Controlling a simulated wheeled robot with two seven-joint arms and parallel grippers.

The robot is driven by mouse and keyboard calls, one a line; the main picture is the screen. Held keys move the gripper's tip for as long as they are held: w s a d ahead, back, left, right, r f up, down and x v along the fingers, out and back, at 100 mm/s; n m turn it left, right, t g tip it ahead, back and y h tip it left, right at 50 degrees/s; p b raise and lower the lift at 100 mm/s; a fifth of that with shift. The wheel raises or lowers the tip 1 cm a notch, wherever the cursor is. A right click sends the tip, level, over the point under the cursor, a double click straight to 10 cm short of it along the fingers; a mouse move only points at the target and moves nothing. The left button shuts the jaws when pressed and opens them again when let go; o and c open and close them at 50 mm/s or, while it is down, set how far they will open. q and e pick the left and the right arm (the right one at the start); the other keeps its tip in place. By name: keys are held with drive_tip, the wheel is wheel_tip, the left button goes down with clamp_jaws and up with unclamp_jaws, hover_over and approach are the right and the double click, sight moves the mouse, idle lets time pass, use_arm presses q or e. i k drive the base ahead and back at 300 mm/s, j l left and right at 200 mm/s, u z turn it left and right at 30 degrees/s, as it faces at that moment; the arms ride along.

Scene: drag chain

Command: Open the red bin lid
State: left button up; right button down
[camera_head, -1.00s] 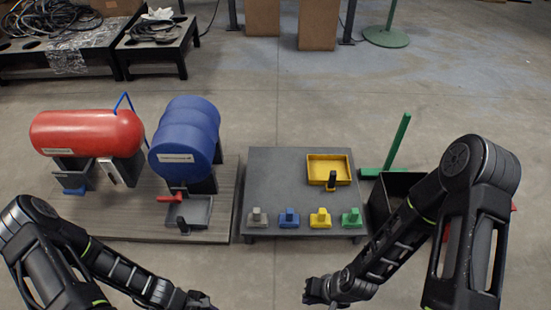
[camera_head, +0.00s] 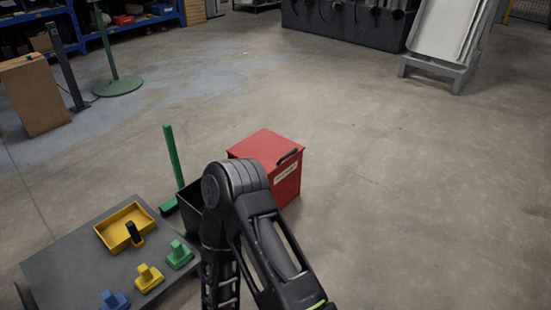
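The red bin (camera_head: 287,190) stands on the floor right of the dark table, with a white label on its front. Its red lid (camera_head: 262,149) lies shut on top, with a black handle (camera_head: 289,156) near the right edge. My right arm rises in front of the bin and hides its lower left part. The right gripper is below the picture edge and not seen. My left arm and gripper are not in view.
A dark open box (camera_head: 190,203) and a green post on a green base (camera_head: 173,160) stand left of the bin. The dark table (camera_head: 65,262) holds a yellow tray (camera_head: 123,224) and several coloured blocks. The floor right of the bin is clear.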

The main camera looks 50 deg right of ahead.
sight(273, 150)
drive_tip(key=i+j, duration=0.1)
drive_tip(key=i, duration=0.6)
drive_tip(key=z, duration=1.95)
